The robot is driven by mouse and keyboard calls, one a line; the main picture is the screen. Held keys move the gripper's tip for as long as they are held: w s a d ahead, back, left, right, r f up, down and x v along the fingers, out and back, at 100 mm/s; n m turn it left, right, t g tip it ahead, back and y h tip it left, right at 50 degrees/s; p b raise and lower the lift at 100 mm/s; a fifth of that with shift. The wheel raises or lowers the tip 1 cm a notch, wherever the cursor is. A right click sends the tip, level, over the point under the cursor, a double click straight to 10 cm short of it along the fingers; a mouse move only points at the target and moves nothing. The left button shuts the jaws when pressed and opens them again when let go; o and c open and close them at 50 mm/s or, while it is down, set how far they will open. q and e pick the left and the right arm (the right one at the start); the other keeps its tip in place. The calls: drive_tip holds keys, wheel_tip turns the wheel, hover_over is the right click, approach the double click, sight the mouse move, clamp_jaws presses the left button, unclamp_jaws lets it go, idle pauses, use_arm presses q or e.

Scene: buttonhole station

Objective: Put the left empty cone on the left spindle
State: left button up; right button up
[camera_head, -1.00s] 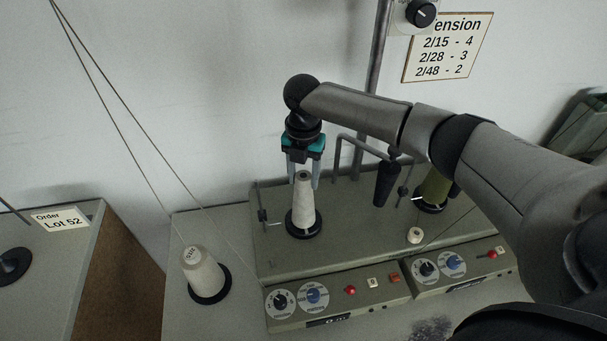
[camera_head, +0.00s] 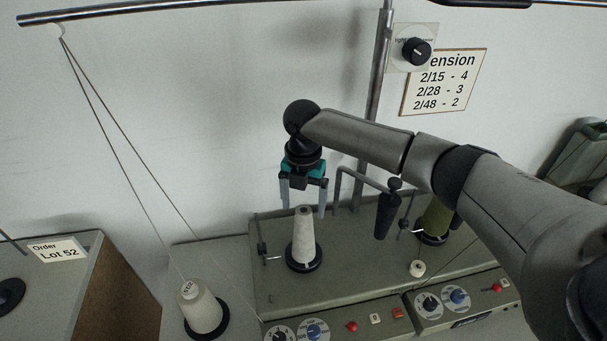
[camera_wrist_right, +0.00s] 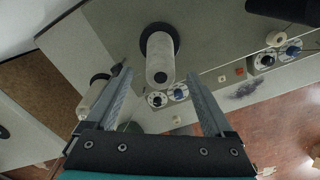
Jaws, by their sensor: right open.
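A whitish cone (camera_head: 303,240) stands upright on a round black base (camera_head: 304,262) at the left of the grey-green machine top, where the left spindle would be. The spindle itself is hidden. My right gripper (camera_head: 303,207) is open above this cone, with its fingertips about level with the cone's top and apart from it. In the right wrist view the cone (camera_wrist_right: 160,58) is seen from above beyond the open fingers (camera_wrist_right: 156,73), with a dark hole in its top. My left gripper is not in view.
A labelled white cone (camera_head: 201,312) with threads rising from it stands at lower left. A green cone (camera_head: 436,218), a dark tapered piece (camera_head: 386,216) on a bent rod, and a thin wire guide (camera_head: 263,250) are near. Control panels (camera_head: 360,325) line the front.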

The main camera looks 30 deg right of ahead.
wheel_tip(320, 180, up, 13)
idle(0.3)
idle(0.5)
